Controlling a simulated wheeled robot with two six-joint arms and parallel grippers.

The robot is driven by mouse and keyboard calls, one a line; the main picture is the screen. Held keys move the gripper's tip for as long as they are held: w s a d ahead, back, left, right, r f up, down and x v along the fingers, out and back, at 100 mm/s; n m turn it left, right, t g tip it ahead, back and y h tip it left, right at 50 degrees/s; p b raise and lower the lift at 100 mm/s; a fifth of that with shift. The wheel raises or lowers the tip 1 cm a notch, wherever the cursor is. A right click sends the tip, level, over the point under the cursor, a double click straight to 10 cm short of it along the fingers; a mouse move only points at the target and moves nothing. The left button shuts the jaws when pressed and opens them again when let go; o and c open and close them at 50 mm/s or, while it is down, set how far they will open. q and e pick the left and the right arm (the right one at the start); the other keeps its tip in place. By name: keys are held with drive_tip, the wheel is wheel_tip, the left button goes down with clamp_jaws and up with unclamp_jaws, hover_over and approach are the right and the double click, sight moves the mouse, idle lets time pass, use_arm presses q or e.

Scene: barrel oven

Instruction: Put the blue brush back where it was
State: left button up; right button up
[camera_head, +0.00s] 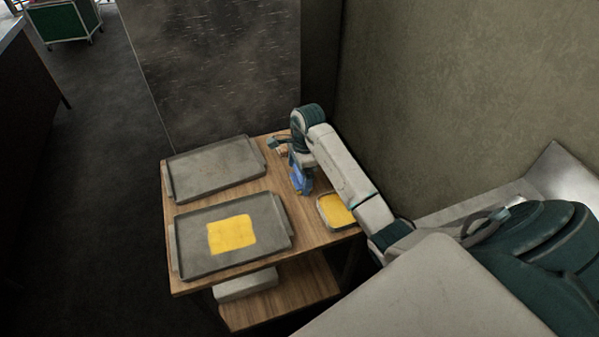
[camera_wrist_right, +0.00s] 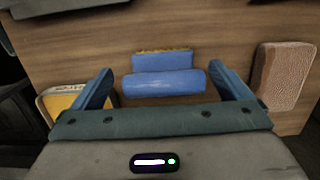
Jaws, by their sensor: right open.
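The blue brush (camera_wrist_right: 163,82), with a yellow bristle edge at its far side, shows over the wooden table top in the right wrist view. It lies between my two spread fingers, with a gap on each side. My right gripper (camera_head: 301,184) is open and points down over the table's right part in the head view. There, blue shows at its fingers, and I cannot separate brush from fingers. A tray with a yellow sheet (camera_head: 231,234) is on the table's front left. My left gripper is not in view.
A bare grey tray (camera_head: 215,168) lies at the table's back left. A small container with yellow contents (camera_head: 337,211) is at the right edge, under my right arm. A brownish block (camera_wrist_right: 284,75) is right of the brush in the wrist view. The wooden strip (camera_head: 284,195) between trays and gripper is clear.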

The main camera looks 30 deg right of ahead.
drive_tip(key=shift+d+r, duration=0.15)
drive_tip(key=shift+r, duration=0.3)
wheel_tip(320, 180, up, 3)
drive_tip(key=shift+d+r+b, duration=0.1)
drive_tip(key=shift+r+b, duration=0.1)
drive_tip(key=shift+b, duration=0.5)
wheel_tip(320, 180, up, 8)
drive_tip(key=p, duration=0.7)
drive_tip(key=shift+s+d+f, duration=0.15)
drive_tip(key=shift+d, duration=0.3)
